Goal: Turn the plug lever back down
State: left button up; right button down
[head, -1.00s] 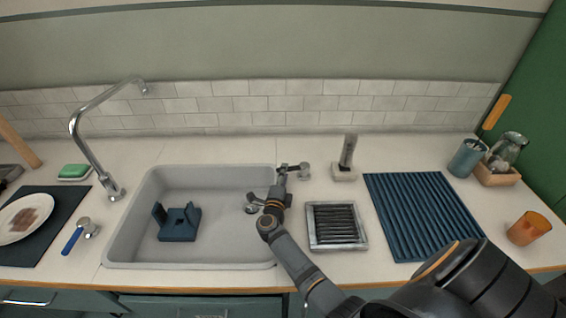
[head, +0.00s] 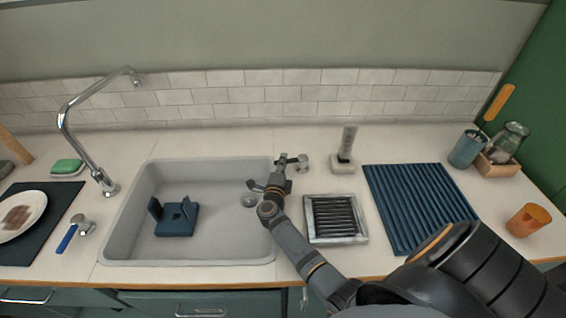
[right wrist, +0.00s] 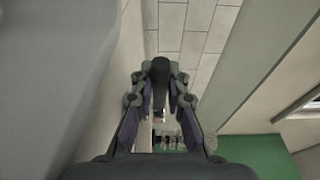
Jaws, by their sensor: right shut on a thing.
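The plug lever (head: 303,163) is a small silver fitting on the counter, just beyond the sink's right rear corner. My right gripper (head: 282,166) reaches over the sink's right edge to the lever's left end. In the right wrist view my right gripper (right wrist: 160,85) is shut on a dark rounded piece (right wrist: 160,70), the lever's handle, with a finger on each side. The fingers hide much of the handle in the head view, so its exact angle is hard to tell. My left gripper is not in view.
A framed black-slatted tray (head: 336,241) lies right of my forearm. A brush stand (head: 343,166) and blue ribbed mat (head: 420,205) are farther right. The tall faucet (head: 75,150) stands left.

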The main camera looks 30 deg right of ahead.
jog(key=shift+s+a+r+n+t+y+p, duration=0.1)
jog(key=shift+s+r+n+t+y+p, duration=0.1)
jog(key=shift+s+n+t+y+p, duration=0.65)
jog(key=shift+s+a+f+n+t+y+p, duration=0.15)
jog(key=shift+n+t+y+p, duration=0.15)
jog(key=shift+n+t+y, duration=0.45)
jog(key=shift+y, duration=0.3)
jog(key=c, duration=1.3)
grip_release()
jog(key=shift+f, duration=0.1)
jog(key=v, duration=1.1)
jog(key=shift+s+a+r, duration=0.25)
jog(key=shift+s+a, duration=0.05)
